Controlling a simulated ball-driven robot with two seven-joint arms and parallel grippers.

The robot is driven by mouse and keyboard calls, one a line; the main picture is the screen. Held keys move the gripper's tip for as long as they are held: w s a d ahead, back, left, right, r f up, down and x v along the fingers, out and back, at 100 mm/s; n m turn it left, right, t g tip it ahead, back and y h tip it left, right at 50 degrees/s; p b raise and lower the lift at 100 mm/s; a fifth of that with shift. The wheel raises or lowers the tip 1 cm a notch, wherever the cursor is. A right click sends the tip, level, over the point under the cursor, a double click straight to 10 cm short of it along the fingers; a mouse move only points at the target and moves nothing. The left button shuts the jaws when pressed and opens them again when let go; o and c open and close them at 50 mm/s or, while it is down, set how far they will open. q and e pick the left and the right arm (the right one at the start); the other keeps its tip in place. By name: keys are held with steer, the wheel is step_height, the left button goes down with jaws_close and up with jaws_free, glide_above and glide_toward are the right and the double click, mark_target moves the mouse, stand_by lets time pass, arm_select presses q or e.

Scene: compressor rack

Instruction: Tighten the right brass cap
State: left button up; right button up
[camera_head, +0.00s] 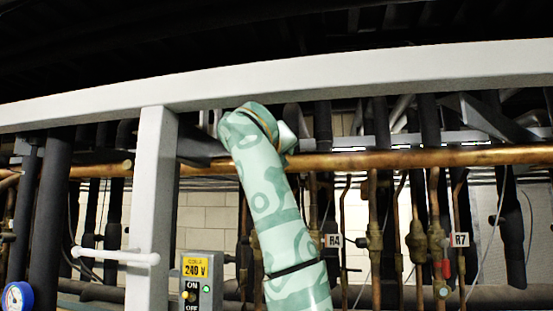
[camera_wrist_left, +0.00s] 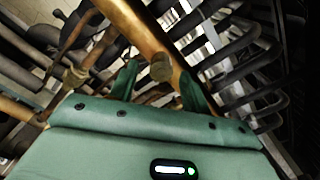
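In the left wrist view, a round brass cap (camera_wrist_left: 161,67) sits against a thick copper pipe (camera_wrist_left: 138,25). My left gripper (camera_wrist_left: 159,72) is open, with its two green fingers on either side of the cap and visible gaps between. Whether the cap lies fully between the fingertips or just beyond them I cannot tell. A second brass fitting (camera_wrist_left: 75,76) is to the left. In the head view, a green patterned arm of mine reaches up to the long copper pipe (camera_head: 420,159); its gripper is hidden. My right gripper is in neither view.
A white frame post (camera_head: 153,210) and crossbeam (camera_head: 300,82) stand in front of the pipes. A 240 V switch box (camera_head: 198,285) and a gauge (camera_head: 17,297) are low on the left. Brass valves (camera_head: 417,241) hang near the R4 (camera_head: 333,241) and R7 (camera_head: 460,240) tags.

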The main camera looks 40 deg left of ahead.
arm_select(q)
steer(key=shift+s, duration=0.1)
steer(key=b+v, duration=0.4)
steer(key=v, duration=1.2)
